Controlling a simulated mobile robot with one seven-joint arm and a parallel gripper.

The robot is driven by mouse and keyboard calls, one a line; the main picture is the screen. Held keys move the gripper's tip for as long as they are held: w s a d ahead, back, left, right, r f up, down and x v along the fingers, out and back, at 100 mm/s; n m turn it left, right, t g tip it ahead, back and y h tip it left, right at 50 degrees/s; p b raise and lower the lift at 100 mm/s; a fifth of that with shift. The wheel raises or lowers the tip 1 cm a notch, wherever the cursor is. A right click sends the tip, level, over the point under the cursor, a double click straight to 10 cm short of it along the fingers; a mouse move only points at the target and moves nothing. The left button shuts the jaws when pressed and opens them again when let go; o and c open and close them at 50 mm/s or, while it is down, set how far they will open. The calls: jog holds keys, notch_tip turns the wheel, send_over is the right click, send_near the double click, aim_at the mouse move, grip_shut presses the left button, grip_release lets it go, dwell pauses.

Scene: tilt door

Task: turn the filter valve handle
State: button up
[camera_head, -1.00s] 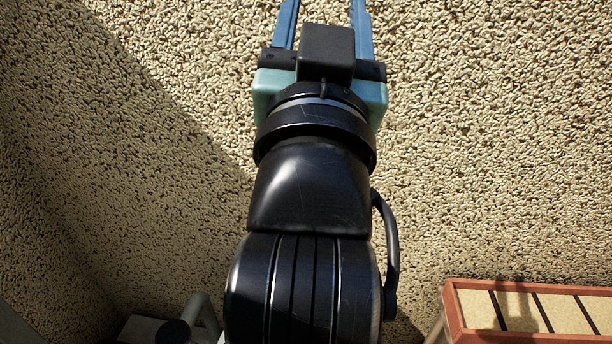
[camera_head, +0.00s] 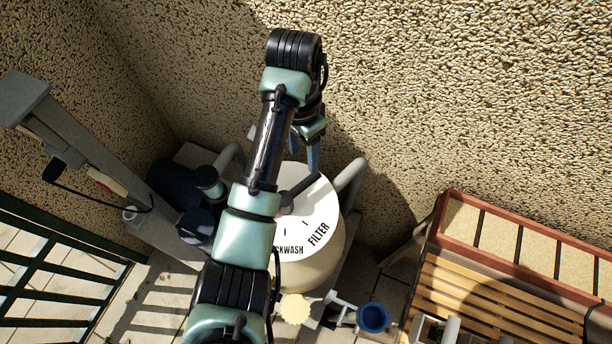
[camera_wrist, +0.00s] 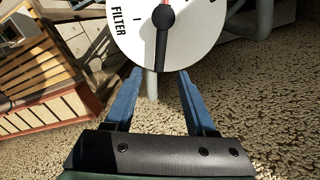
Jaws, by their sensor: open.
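The filter tank's round white dial (camera_head: 318,218) carries printed words, with FILTER and part of BACKWASH readable in the head view. The dial also shows in the wrist view (camera_wrist: 190,35). The dark valve handle (camera_head: 300,194) lies across the dial; in the wrist view the handle (camera_wrist: 162,45) points down toward my gripper, to the right of the word FILTER. My gripper (camera_head: 313,155) is at the back edge of the dial, partly hidden by my arm. In the wrist view my gripper (camera_wrist: 155,85) has its blue fingers spread apart and empty, one to each side of the handle's line.
A wooden slatted bench (camera_head: 490,308) and a red-framed planter (camera_head: 520,240) stand at the right. Grey pipes (camera_head: 352,180) flank the tank. A green railing (camera_head: 60,265) and grey post (camera_head: 90,140) are at the left. A rough wall rises behind.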

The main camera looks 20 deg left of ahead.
aim_at(306, 181)
jog(key=f, duration=1)
jog(key=shift+s+d+b, duration=0.1)
jog(key=shift+d+b, duration=0.25)
grip_shut()
dwell(0.8)
